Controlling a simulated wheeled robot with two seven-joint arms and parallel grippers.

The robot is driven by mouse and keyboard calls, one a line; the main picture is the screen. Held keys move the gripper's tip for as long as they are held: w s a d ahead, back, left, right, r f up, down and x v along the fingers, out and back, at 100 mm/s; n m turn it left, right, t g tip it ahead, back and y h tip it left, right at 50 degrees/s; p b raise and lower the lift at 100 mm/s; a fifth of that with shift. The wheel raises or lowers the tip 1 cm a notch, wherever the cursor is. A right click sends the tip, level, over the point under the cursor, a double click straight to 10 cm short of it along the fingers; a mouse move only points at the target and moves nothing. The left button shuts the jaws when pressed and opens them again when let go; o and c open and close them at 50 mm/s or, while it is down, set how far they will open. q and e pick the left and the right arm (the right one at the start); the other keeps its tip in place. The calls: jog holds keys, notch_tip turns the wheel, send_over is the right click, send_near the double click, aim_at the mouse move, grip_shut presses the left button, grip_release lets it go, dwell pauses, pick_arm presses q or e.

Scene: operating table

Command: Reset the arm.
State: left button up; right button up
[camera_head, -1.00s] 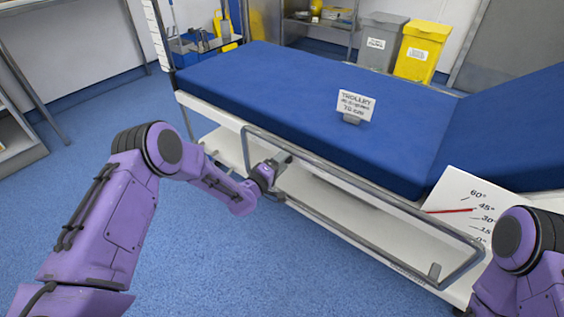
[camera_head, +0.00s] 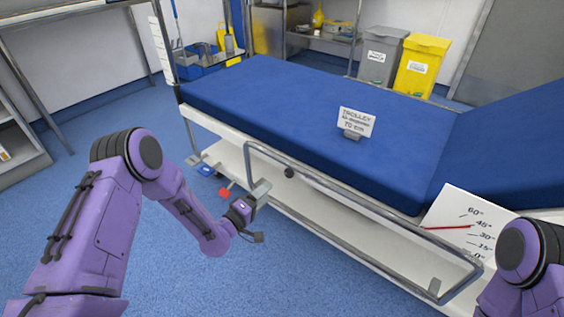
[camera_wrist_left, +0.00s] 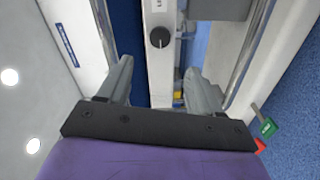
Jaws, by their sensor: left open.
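My left arm reaches in from the left of the head view. Its gripper (camera_head: 262,192) is beside the trolley's metal side rail (camera_head: 330,188), near the rail's left end. In the left wrist view the same gripper (camera_wrist_left: 160,78) is open, its two grey fingers spread with nothing held between them. A dark round knob (camera_wrist_left: 160,37) on a pale panel shows beyond the fingertips. The knob also shows in the head view (camera_head: 289,172), to the right of the gripper. Only a purple part of my right arm shows at the lower right; its gripper is out of view.
The trolley has a blue mattress (camera_head: 270,95) bearing a "TROLLEY" sign (camera_head: 355,123). An angle-scale board (camera_head: 465,222) stands at right. Red (camera_head: 225,192) and blue (camera_head: 205,170) pedals sit low near the gripper. Blue floor (camera_head: 200,285) in front is clear.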

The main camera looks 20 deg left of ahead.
pick_arm(q)
jog(key=s+a+f+m+g+y, duration=0.2)
jog(key=s+f+g+y, duration=0.35)
jog(key=s+f, duration=0.6)
jog(key=s+a+f+m+g+y, duration=0.15)
jog(key=s+g, duration=0.25)
jog(key=s, duration=0.8)
jog(key=s+a+f+m+g+y, duration=0.1)
jog(key=s+a+f+g+y, duration=0.2)
jog(key=s, duration=0.9)
notch_tip(320, 180, up, 24)
jog(key=g+p, duration=0.1)
jog(key=p, duration=2.2)
jog(key=shift+s+r, duration=0.15)
jog(key=shift+s, duration=0.2)
